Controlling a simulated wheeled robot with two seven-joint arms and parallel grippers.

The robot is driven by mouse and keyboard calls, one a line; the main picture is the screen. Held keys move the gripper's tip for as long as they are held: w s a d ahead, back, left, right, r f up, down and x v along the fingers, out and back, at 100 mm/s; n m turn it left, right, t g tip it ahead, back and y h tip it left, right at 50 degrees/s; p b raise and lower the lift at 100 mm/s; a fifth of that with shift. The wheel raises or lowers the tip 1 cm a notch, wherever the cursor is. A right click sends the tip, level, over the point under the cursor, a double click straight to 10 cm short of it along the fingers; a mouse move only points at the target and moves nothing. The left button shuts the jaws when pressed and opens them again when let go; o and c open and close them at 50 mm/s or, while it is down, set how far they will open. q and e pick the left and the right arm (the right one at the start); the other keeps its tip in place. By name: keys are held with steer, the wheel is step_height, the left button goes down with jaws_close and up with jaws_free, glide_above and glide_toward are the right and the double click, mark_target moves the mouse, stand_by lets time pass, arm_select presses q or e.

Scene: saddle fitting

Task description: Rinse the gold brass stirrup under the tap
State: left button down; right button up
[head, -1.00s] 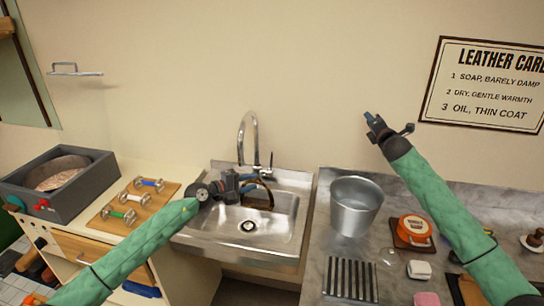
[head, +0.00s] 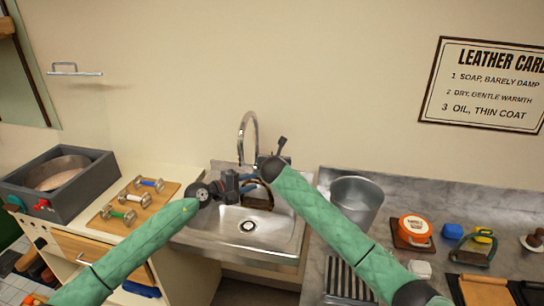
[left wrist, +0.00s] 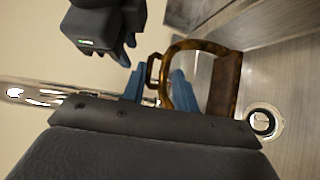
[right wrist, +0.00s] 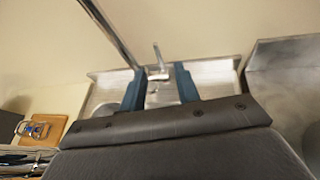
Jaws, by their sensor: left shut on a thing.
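The gold brass stirrup (left wrist: 185,46), a curved frame with a brown tread, hangs from my left gripper (left wrist: 157,82), which is shut on its small end loop. In the head view the stirrup (head: 260,196) is over the sink basin (head: 255,236), partly hidden by my right arm. No running water can be made out. My right gripper (right wrist: 158,78) is open and empty, with the tap's lever (right wrist: 158,57) seen between its fingers; contact cannot be told.
A metal bucket (head: 355,203) stands on the marble counter right of the sink. A wooden board (head: 118,216) with several bits lies left. A dark box (head: 58,182) stands beyond it.

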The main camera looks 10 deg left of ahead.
steer(key=x, duration=1.1)
steer(key=shift+w+a+f, duration=0.25)
steer(key=shift+a+f, duration=0.05)
steer(key=shift+a, duration=0.1)
jaws_close()
